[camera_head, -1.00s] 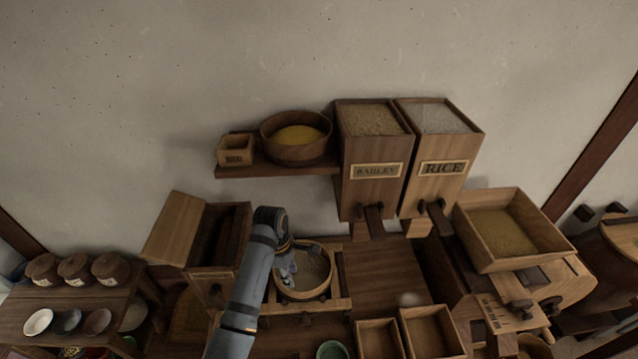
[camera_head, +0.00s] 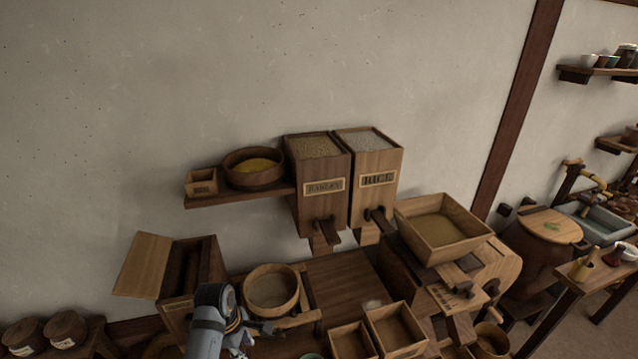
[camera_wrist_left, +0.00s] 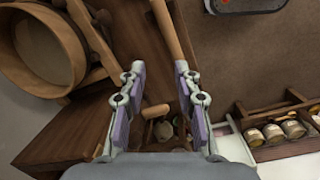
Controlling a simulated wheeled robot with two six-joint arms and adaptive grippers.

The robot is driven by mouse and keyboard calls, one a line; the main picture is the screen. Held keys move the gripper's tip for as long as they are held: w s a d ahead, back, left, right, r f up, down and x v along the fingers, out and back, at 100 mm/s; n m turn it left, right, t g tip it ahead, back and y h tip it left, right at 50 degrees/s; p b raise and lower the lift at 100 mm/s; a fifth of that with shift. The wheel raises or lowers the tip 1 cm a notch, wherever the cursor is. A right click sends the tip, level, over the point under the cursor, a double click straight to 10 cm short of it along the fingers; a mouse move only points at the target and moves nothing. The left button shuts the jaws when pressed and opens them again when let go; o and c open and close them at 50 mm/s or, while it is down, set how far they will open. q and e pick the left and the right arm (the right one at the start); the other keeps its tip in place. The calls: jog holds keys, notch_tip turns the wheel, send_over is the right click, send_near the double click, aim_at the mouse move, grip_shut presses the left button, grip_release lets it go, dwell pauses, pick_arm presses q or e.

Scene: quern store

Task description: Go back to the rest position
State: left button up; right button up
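My left gripper (camera_head: 262,330) is low in the head view, in front of the round wooden tub (camera_head: 271,288). In the left wrist view its two purple-padded fingers (camera_wrist_left: 158,88) stand apart, with nothing held between them. A wooden rod (camera_wrist_left: 166,28) shows beyond the right fingertip; I cannot tell how far off it is. The tub also shows in the left wrist view (camera_wrist_left: 80,58) at the upper left, apart from the fingers. My right gripper is in neither view.
A lidded wooden box (camera_head: 190,275) stands left of the tub. Barley (camera_head: 320,190) and rice (camera_head: 375,185) bins hang above the bench. A grain hopper (camera_head: 440,228) is at the right. Two open wooden boxes (camera_head: 398,330) stand at the front. The bench board (camera_head: 345,278) is mostly clear.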

pick_arm(q)
jog(key=s+a+r+m+t+y, duration=0.1)
jog(key=s+a+r+m+t, duration=0.15)
jog(key=s+m, duration=0.6)
jog(key=s+a+r+m+t+y, duration=0.1)
jog(key=s+a+r+m, duration=0.15)
jog(key=s+m, duration=0.55)
jog(key=s+a+f+g+b, duration=0.15)
jog(key=f+b, duration=0.25)
jog(key=f, duration=1.4)
jog(key=a+f+g+b, duration=0.15)
jog(key=f+b, duration=0.25)
jog(key=f, duration=1.4)
jog(key=s+a+f+b, duration=0.1)
jog(key=s+f+b, duration=0.3)
jog(key=s+f, duration=1.4)
jog(key=shift+f+m, duration=0.35)
jog(key=shift+f, duration=0.6)
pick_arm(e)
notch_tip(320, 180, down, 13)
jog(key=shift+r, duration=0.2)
pick_arm(q)
jog(key=shift+a, duration=0.1)
